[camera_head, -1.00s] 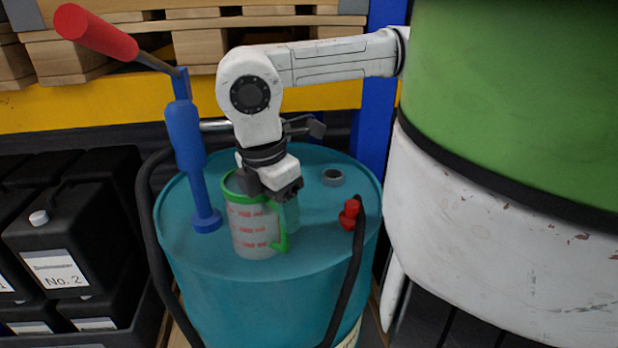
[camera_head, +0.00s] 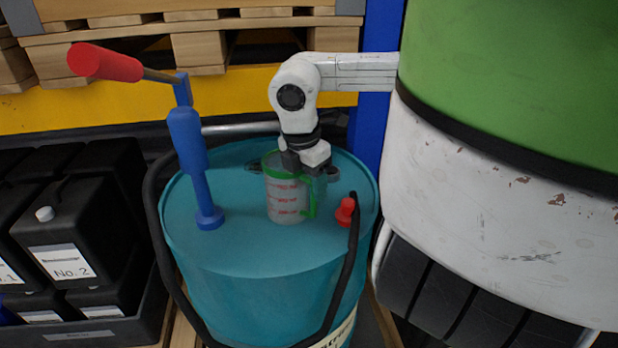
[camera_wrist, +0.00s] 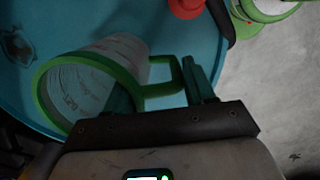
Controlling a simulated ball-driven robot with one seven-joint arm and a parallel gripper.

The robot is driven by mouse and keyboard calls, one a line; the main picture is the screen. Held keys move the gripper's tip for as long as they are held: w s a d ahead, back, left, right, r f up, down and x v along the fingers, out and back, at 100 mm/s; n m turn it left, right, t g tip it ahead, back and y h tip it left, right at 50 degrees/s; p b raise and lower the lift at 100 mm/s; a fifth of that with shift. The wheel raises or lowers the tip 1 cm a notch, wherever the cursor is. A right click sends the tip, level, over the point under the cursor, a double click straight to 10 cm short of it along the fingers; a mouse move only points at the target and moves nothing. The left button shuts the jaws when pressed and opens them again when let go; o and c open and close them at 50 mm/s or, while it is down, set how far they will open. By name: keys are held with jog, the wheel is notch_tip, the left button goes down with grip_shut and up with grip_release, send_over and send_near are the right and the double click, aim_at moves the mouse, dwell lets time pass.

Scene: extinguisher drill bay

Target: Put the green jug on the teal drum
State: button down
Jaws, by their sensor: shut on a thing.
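The green jug (camera_head: 286,196) is a clear measuring jug with a green rim, a green handle and red markings. It is upright over the top of the teal drum (camera_head: 250,250), between the blue pump and the red fitting. I cannot tell whether its base touches the lid. My gripper (camera_head: 308,172) is shut on the jug at its handle side, from above. In the wrist view the jug (camera_wrist: 100,75) is left of centre, its handle between my fingers (camera_wrist: 160,85), with the drum's lid (camera_wrist: 50,15) behind it.
A blue hand pump (camera_head: 187,145) with a red grip stands on the drum's left. A red fitting (camera_head: 345,211) with a black hose (camera_head: 350,270) is at its right. Black canisters (camera_head: 62,235) stand at left. A blue post (camera_head: 377,95) and wooden pallets (camera_head: 200,48) are behind.

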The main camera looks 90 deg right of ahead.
jog(key=shift+f+b, duration=0.2)
jog(key=shift+b, duration=0.1)
jog(key=shift+c, duration=1.9)
grip_release()
jog(key=shift+r, duration=0.1)
jog(key=shift+r+p, duration=0.2)
jog(key=shift+p, duration=0.2)
notch_tip(320, 180, up, 12)
jog(key=w+a+b, duration=0.1)
jog(key=b, duration=0.2)
jog(key=shift+w+f, duration=0.15)
jog(key=shift+a, duration=0.1)
